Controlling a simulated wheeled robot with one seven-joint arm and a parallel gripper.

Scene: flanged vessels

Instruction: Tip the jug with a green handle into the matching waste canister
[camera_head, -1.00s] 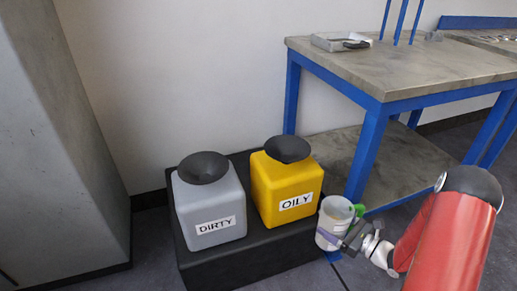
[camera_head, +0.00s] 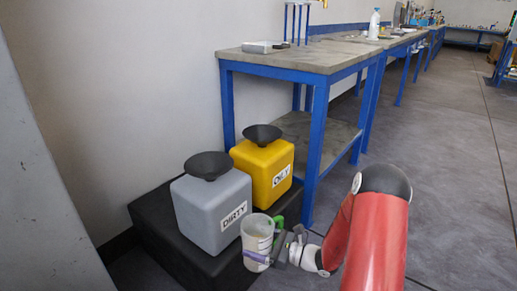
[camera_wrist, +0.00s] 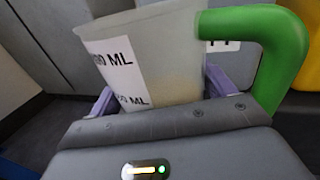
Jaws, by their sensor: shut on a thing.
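The jug (camera_head: 257,236) is translucent white with a green handle (camera_head: 279,224). It is upright in the head view, in front of the grey canister's right side. My gripper (camera_head: 268,258) is shut on the jug, with purple fingers on either side of its body. In the wrist view the jug (camera_wrist: 180,60) fills the middle, with volume markings on a white label and the green handle (camera_wrist: 285,45) to the right. The grey canister (camera_head: 205,212) is labelled DIRTY and has a black funnel (camera_head: 209,165). The yellow canister (camera_head: 262,170), labelled OILY, also has a black funnel (camera_head: 262,134).
Both canisters stand on a low black platform (camera_head: 150,210) against the wall. A blue-legged workbench (camera_head: 290,62) with a tray (camera_head: 265,47) on it stands behind them to the right. A grey cabinet (camera_head: 40,170) is at the left. The floor to the right is open.

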